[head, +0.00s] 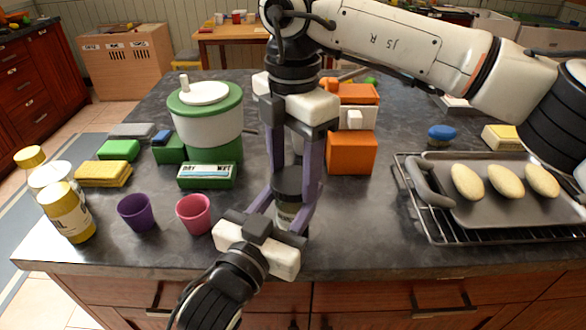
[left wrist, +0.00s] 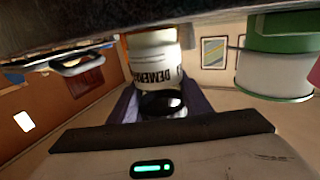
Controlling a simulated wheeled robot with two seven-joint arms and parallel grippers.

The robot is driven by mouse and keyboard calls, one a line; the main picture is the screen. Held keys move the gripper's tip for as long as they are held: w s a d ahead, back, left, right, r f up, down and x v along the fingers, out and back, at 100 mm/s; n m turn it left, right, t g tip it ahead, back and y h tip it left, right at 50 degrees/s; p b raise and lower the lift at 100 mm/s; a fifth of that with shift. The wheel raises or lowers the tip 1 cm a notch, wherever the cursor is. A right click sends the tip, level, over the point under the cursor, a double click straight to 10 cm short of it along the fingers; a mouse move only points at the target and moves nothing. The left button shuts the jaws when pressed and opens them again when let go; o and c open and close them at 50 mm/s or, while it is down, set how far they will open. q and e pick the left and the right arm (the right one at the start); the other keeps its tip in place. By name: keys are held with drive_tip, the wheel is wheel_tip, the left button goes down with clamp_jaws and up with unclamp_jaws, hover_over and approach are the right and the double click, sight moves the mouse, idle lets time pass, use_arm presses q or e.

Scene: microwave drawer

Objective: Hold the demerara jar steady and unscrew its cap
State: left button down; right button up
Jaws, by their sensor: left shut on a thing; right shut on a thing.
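The demerara jar (head: 286,214) stands upright near the front edge of the counter, with a dark cap (head: 288,180) on top. My right gripper (head: 292,186) reaches down from above, its purple fingers shut on either side of the cap. My left gripper (head: 284,208) comes in from the front, shut on the jar's body below. Fingers hide part of the jar. The left wrist view is upside down: the jar's pale label (left wrist: 155,65) with dark lettering shows above the dark cap (left wrist: 162,104). I cannot tell whether the cap is loosened.
Purple (head: 137,212) and pink (head: 194,214) cups stand left of the jar, with yellow-capped bottles (head: 68,213) farther left. A green and white canister (head: 208,122) and orange boxes (head: 351,152) stand behind. A rack with a tray of rolls (head: 487,212) is at right.

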drive_tip(key=n, duration=2)
drive_tip(key=shift+r, duration=0.1)
drive_tip(key=n, duration=0.6)
drive_tip(key=shift+n, duration=0.3)
drive_tip(key=n, duration=1)
drive_tip(key=shift+n, duration=0.3)
drive_tip(key=n, duration=0.9)
